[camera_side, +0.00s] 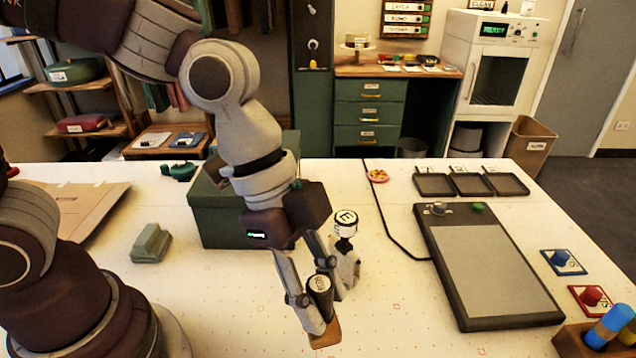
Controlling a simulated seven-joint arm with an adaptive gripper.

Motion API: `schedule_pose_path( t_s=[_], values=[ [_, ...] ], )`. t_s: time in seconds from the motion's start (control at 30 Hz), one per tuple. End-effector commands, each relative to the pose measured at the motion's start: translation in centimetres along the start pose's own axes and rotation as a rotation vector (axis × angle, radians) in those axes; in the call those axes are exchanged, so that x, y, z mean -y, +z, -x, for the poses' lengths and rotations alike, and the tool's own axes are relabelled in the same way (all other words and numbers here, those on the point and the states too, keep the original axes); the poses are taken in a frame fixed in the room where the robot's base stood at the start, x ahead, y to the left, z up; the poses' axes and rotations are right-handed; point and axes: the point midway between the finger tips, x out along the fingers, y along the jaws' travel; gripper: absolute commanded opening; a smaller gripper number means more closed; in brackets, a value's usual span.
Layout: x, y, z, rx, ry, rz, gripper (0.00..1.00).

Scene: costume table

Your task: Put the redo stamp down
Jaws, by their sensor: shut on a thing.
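My gripper (328,300) points down over the front middle of the white table. It is shut on a stamp (319,287) with a dark round handle, a pale label on top and a tan wooden-looking base. The label is too small to read surely, but this appears to be the redo stamp. The stamp is roughly upright, its base low at the table surface. I cannot tell whether it touches the table. The fingers hide part of its sides.
A white-and-black topped object (346,226) stands close behind my fingers. A green box (215,215) is behind my arm. A large grey-topped pad (485,265) lies right, with black trays (470,182) behind. Red (592,299) and blue (561,260) pads are far right. The front centre-right table is clear.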

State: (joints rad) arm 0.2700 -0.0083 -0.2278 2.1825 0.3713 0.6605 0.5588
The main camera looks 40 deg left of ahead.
Motion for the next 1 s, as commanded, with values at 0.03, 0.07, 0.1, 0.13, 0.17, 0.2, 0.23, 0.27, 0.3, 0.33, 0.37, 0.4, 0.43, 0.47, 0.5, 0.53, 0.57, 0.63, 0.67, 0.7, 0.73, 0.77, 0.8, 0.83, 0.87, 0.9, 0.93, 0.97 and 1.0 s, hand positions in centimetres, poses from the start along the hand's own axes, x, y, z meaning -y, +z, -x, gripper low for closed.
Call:
schedule_pose_path(
  t_s=[0.03, 0.07, 0.1, 0.13, 0.17, 0.2, 0.23, 0.27, 0.3, 0.33, 0.37, 0.4, 0.43, 0.47, 0.5, 0.53, 0.57, 0.63, 0.67, 0.7, 0.73, 0.77, 0.8, 0.83, 0.87, 0.9, 0.93, 0.97, 1.0],
  values=[
    [0.1, -0.4, 0.8, -0.004, -0.006, -0.001, 0.00],
    [0.1, -0.5, 1.2, -0.002, -0.006, -0.002, 0.00],
    [0.4, -0.6, 1.5, 0.000, -0.011, 0.015, 0.00],
    [1.0, -0.7, 1.5, 0.001, -0.018, 0.040, 0.00],
    [1.5, -0.8, 1.5, 0.001, -0.028, 0.066, 0.00],
    [2.3, -0.8, 1.6, 0.001, -0.042, 0.098, 0.00],
    [2.9, -0.9, 1.7, 0.000, -0.053, 0.125, 0.00],
    [3.5, -0.9, 1.7, 0.001, -0.064, 0.152, 0.00],
    [4.3, -0.9, 1.8, 0.001, -0.080, 0.192, 0.00],
    [5.0, -0.9, 1.9, 0.002, -0.093, 0.224, 0.00],
    [5.8, -0.9, 2.0, 0.001, -0.108, 0.260, 0.00],
    [6.9, -0.9, 2.1, 0.001, -0.129, 0.309, 0.00],
    [7.7, -0.8, 2.2, 0.001, -0.146, 0.350, 0.00],
    [8.7, -0.7, 2.3, 0.001, -0.165, 0.395, 0.00],
    [10.0, -0.5, 2.4, 0.001, -0.191, 0.459, 0.00],
    [11.0, -0.2, 2.5, 0.002, -0.213, 0.511, 0.00],
    [12.1, 0.0, 2.6, 0.002, -0.235, 0.565, 0.00],
    [14.8, 0.8, 2.9, 0.003, -0.295, 0.706, 0.00],
    [16.0, 1.3, 3.1, 0.004, -0.322, 0.771, 0.00],
    [17.5, 1.9, 3.2, 0.004, -0.360, 0.861, 0.00],
    [18.6, 2.5, 3.4, 0.005, -0.388, 0.929, 0.00],
    [19.7, 3.1, 3.5, 0.005, -0.417, 0.997, 0.00],
    [21.0, 3.8, 3.7, 0.006, -0.453, 1.083, 0.00],
    [21.9, 4.4, 3.8, 0.006, -0.479, 1.145, 0.00],
    [22.7, 4.9, 4.0, 0.005, -0.502, 1.201, 0.00],
    [23.6, 5.5, 4.1, 0.005, -0.531, 1.270, 0.00],
    [24.1, 5.9, 4.2, 0.005, -0.549, 1.315, 0.00],
    [24.6, 6.2, 4.3, 0.004, -0.567, 1.356, 0.00],
    [25.1, 6.7, 4.4, 0.004, -0.586, 1.403, 0.00]
  ],
)
